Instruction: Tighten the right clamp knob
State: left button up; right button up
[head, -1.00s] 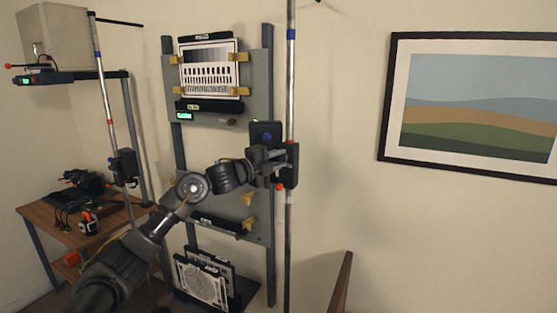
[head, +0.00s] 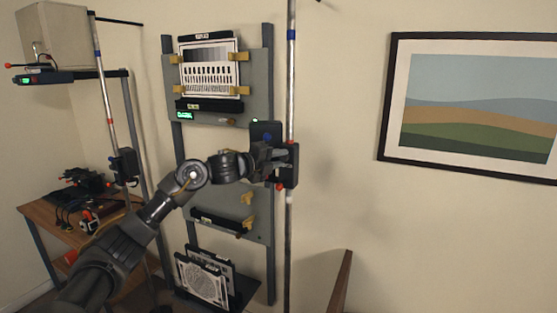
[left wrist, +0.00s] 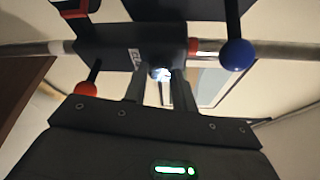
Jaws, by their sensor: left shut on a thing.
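The right clamp (head: 291,166) is a dark block on the right-hand silver pole, with a red ball below it. My left gripper (head: 277,162) reaches it from the left and is shut at its side. In the left wrist view, the clamp body (left wrist: 135,48) lies across the pole, with a blue ball (left wrist: 237,53) at right and an orange-red ball (left wrist: 86,89) at left. My fingers (left wrist: 160,90) reach the clamp around a small bright knob (left wrist: 160,73), whose shape is mostly hidden. My right gripper is out of view.
A grey panel rack (head: 258,90) with yellow clips stands just left of the pole. A second pole with a clamp (head: 124,166) stands further left by a wooden desk (head: 50,215). A framed picture (head: 385,100) hangs on the right; the wall between is clear.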

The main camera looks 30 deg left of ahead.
pick_arm(q)
jog(key=o, duration=1)
jog(key=b+v, duration=0.4)
jog(key=v, duration=0.6)
jog(key=shift+s+a+b, duration=0.15)
jog(key=shift+s+b, duration=0.15)
jog(key=shift+b, duration=0.05)
